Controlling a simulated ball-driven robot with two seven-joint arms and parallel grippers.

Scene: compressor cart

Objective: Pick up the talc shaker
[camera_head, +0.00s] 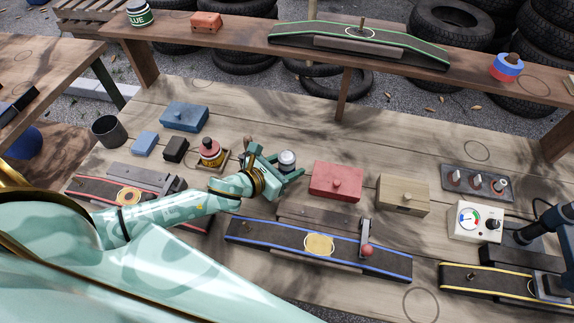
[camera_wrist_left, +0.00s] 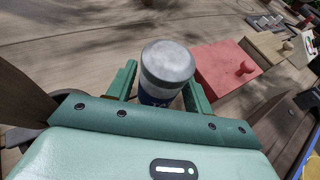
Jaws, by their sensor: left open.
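The talc shaker (camera_head: 287,160) is a short upright cylinder with a grey metal lid, standing on the wooden bench. In the left wrist view the talc shaker (camera_wrist_left: 167,64) shows its lid and part of a blue label with white letters. My left gripper (camera_head: 279,173) is open, with its fingers low around the shaker. In the left wrist view one finger of the gripper (camera_wrist_left: 160,90) is on each side of it. I cannot tell whether either finger touches it. My right gripper is not in view.
A red box (camera_head: 336,181) with a knob stands just right of the shaker. A red-and-yellow container (camera_head: 210,152) stands left of my gripper. A blue-edged belt (camera_head: 318,246) lies in front. A raised shelf (camera_head: 345,66) runs behind, with open bench before it.

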